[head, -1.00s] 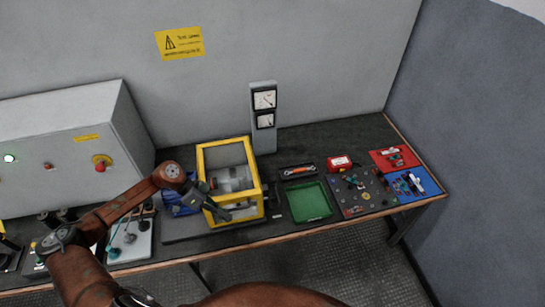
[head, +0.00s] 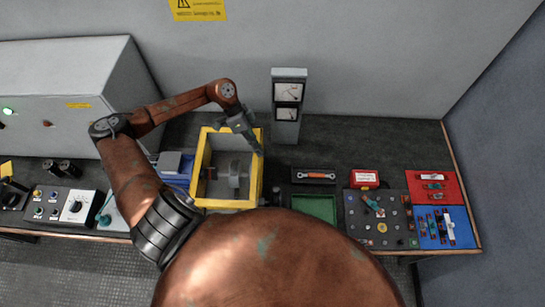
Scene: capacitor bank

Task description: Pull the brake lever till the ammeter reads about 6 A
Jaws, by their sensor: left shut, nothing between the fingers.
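The grey meter post (head: 287,130) stands at the back of the bench, with an upper dial (head: 287,91) and a lower dial (head: 287,114). I cannot tell which dial is the ammeter, and the readings are too small to make out. The yellow-framed machine (head: 201,158) stands left of the post, with a grey cylindrical part (head: 235,172) inside. I cannot pick out the brake lever for sure. My left gripper (head: 257,148) is shut and empty, above the back right corner of the yellow frame. My right gripper is not in view.
A green tray (head: 314,207), a wrench in a dark holder (head: 317,175), a red box (head: 364,178) and a component board (head: 381,218) lie to the right. Red (head: 434,187) and blue (head: 446,227) mats are beyond. A control box (head: 84,222) is at the left.

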